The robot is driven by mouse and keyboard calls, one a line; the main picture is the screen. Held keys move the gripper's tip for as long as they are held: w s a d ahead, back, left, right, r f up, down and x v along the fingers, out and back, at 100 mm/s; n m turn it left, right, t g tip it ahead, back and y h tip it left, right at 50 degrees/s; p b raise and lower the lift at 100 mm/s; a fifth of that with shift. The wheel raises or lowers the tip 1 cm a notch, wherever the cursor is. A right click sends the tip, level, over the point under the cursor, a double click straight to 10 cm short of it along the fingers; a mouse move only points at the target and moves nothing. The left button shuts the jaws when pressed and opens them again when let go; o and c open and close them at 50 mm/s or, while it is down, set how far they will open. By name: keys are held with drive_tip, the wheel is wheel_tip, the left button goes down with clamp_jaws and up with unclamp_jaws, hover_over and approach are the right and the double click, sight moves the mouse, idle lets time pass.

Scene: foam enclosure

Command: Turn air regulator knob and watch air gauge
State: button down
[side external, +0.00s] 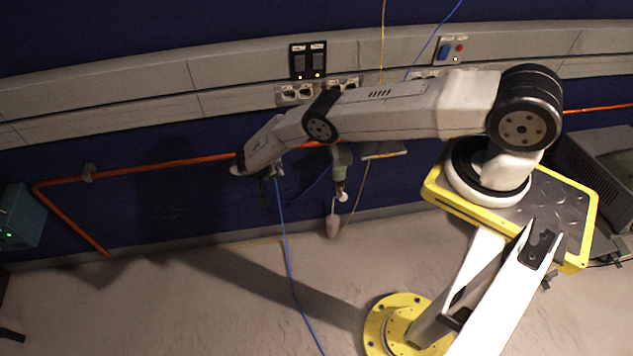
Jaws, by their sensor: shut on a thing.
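My gripper (240,168) is at the far left end of my arm, in front of the blue wall and close to the orange pipe. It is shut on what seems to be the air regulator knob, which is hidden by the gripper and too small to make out. A small dark fitting (268,174) with a blue hose (284,240) hanging from it is just right of the gripper. I cannot make out the air gauge's face or its needle.
The orange pipe (140,167) runs along the wall, with a grey trunking (100,90) above it. A hanging fitting (341,170) is right of the gripper. A teal box (20,217) stands at the left edge. The floor (190,310) below is mostly clear.

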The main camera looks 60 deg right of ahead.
drive_tip(key=shift+d+r, duration=0.1)
drive_tip(key=shift+c, duration=0.5)
unclamp_jaws()
drive_tip(key=v, duration=0.7)
drive_tip(key=shift+a+r, duration=0.3)
idle(0.4)
